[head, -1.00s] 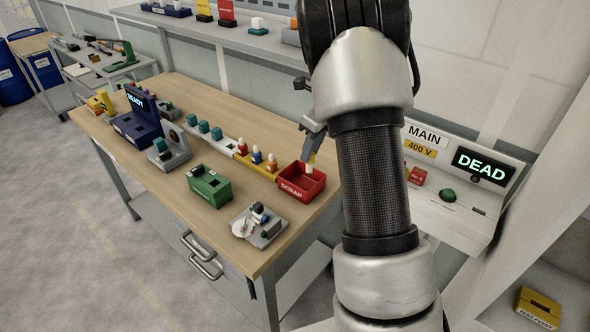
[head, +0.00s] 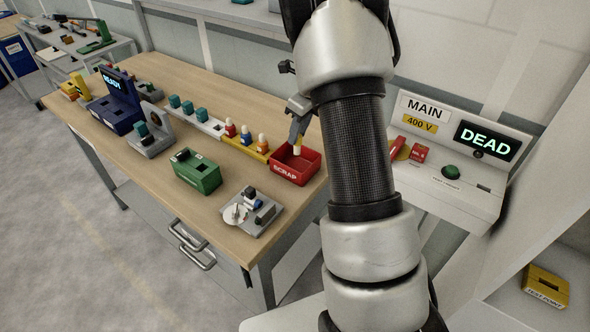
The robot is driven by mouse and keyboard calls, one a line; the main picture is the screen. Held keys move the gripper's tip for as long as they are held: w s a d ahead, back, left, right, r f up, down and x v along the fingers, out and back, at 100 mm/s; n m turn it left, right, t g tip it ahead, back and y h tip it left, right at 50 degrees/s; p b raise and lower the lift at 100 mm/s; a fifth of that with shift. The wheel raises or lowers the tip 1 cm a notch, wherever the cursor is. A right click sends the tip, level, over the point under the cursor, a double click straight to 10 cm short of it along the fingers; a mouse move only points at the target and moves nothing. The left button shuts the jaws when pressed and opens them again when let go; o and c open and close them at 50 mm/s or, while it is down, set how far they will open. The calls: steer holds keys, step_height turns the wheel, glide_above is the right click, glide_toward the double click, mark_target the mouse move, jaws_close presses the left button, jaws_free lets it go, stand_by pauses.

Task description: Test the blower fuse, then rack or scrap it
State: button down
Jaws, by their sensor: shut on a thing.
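My gripper (head: 297,141) points down over the red scrap bin (head: 303,175) at the right side of the bench. It is shut on a small pale fuse (head: 297,151). The fuse hangs at or just inside the bin's opening; I cannot tell whether it touches the bin. The blue tester (head: 117,115) with a lit display reading READY stands at the left of the bench. A yellow rack (head: 262,157) next to the bin holds red-, blue- and orange-topped fuses. My forearm hides the bench's right end.
A green slotted box (head: 197,174) and a grey fixture with a white disc (head: 251,211) stand in front of the bin. The MAIN 400 V panel (head: 446,189) at right reads DEAD. A yellow test-point box (head: 545,286) lies lower right.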

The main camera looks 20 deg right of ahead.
steer(key=shift+f, duration=0.1)
steer(key=c, duration=1.4)
jaws_free()
steer(key=v, duration=0.7)
steer(key=shift+r, duration=0.2)
steer(key=shift+s, duration=0.1)
